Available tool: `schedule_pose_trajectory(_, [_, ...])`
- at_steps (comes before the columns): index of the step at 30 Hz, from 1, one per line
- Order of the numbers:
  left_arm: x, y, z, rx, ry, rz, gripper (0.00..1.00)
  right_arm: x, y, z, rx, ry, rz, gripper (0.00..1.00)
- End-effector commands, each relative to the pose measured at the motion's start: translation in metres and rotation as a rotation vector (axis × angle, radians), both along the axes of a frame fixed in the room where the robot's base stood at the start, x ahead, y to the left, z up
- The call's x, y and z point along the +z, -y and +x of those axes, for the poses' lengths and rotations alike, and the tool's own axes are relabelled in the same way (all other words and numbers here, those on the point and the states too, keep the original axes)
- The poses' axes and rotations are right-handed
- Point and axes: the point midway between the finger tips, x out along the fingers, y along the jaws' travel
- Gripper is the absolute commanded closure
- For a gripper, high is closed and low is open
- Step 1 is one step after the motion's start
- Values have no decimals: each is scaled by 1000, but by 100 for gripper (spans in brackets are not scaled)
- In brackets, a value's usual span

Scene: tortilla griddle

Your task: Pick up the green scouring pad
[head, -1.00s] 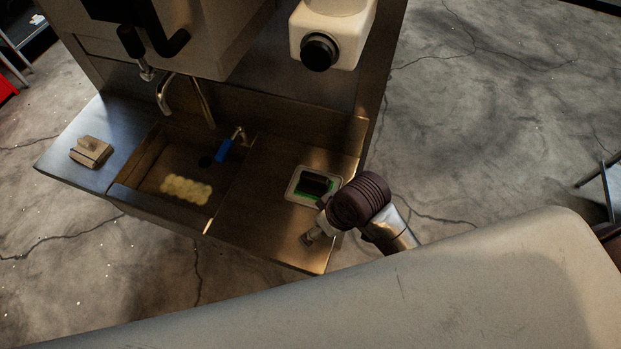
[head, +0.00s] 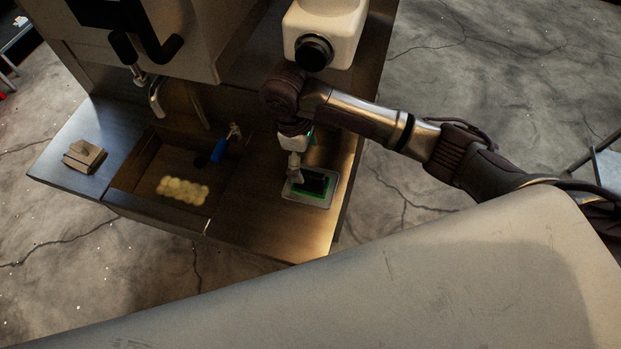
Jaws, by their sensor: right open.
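The green scouring pad (head: 311,192) shows as a green edge under a dark block, in a small pale tray (head: 325,201) on the right part of the steel counter. My right gripper (head: 295,179) points down at the left side of the tray, close to the pad. It is open; its fingers are small in the view, and I cannot tell whether they touch the pad. My left gripper is not in view.
A sink basin (head: 142,190) left of the tray holds a yellow lumpy sponge (head: 183,191) and a blue-handled item (head: 219,151). A beige block (head: 84,155) sits on the counter's left end.

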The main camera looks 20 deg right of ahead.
Motion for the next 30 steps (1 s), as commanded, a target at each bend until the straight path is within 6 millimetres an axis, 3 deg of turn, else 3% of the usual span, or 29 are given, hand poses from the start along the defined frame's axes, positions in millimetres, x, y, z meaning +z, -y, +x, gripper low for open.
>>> schedule_pose_trajectory(6, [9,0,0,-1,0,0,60,-33,5,-3,-1,-1,0,3])
schedule_pose_trajectory(13, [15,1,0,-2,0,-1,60,-50,9,-5,-1,0,-1,3])
schedule_pose_trajectory(21, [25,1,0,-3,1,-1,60,-87,16,-8,0,1,-1,3])
schedule_pose_trajectory(30, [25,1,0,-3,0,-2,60,-93,17,-8,1,3,1,3])
